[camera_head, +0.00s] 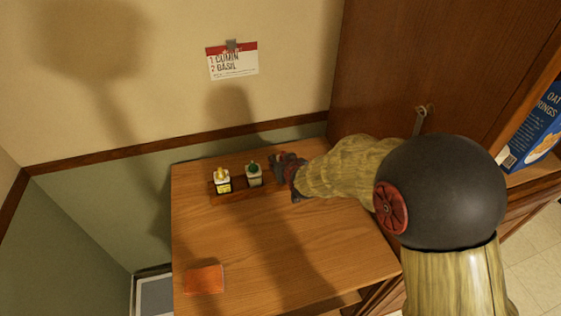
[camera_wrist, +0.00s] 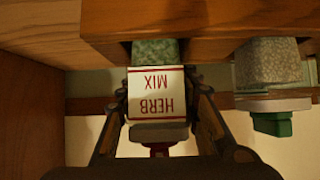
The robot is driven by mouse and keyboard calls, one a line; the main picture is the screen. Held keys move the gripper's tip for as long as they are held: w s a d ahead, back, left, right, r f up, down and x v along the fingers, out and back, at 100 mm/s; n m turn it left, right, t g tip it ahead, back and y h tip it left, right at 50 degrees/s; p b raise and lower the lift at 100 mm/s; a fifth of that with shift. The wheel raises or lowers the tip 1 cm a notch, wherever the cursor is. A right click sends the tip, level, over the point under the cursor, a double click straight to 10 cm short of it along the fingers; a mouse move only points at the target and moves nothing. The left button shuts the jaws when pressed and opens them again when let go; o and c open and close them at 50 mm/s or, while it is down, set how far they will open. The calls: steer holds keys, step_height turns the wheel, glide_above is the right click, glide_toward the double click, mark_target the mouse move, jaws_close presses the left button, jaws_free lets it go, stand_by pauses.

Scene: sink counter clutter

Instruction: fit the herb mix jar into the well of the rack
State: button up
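The herb mix jar (camera_wrist: 157,92) has a white label with red print, greenish contents and a red top; it appears upside down in the wrist view. My gripper (camera_wrist: 160,98) has a finger on each side of it and looks shut on it. The jar's lower end meets the edge of the wooden rack (camera_wrist: 205,22); whether it sits down in the well or just behind the edge I cannot tell. In the head view my gripper (camera_head: 287,172) is at the right end of the rack (camera_head: 238,195) and hides the jar and the well.
A green-topped jar (camera_head: 254,176) and a yellow-topped jar (camera_head: 222,182) stand in the rack; the green-topped one also shows beside my right finger (camera_wrist: 268,75). An orange block (camera_head: 204,279) lies at the counter's front left. A wall card (camera_head: 232,64) lists cumin and basil. The counter middle is clear.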

steer(key=o, duration=0.6)
steer(key=shift+s+f, duration=0.1)
steer(key=shift+f, duration=0.2)
steer(key=shift+o, duration=0.3)
steer(key=shift+s+f, duration=0.1)
steer(key=shift+s, duration=0.1)
steer(key=r+v, duration=0.1)
steer(key=v, duration=1)
steer(key=shift+r, duration=0.15)
